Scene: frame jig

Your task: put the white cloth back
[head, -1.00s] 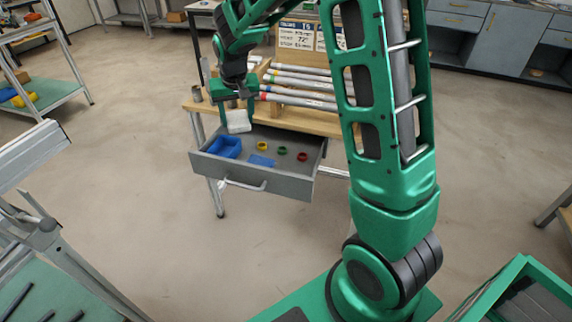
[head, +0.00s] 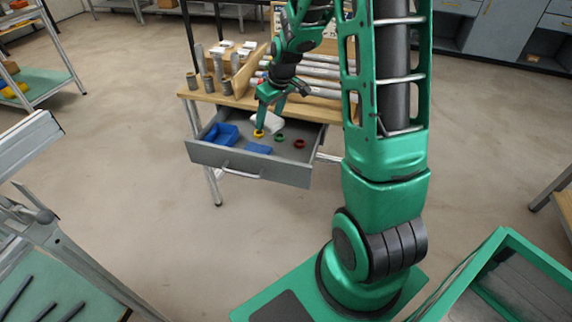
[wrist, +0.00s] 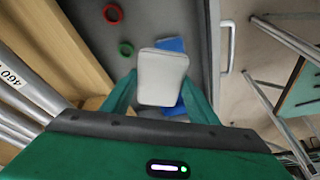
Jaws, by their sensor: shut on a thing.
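The white cloth (head: 268,121), a folded pale pad, is held by my gripper (head: 270,112) over the open grey drawer (head: 215,155). In the wrist view the cloth (wrist: 161,76) sits between the two green fingers of my gripper (wrist: 160,100), which are shut on it. The cloth partly covers blue items in the drawer below. I cannot tell exactly how high it is above the drawer floor.
In the drawer are a blue tray (head: 222,134), a flat blue piece (head: 258,148), and a green ring (head: 279,138) and red ring (head: 299,143). The wooden bench top (head: 205,97) with tubes lies behind the drawer.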

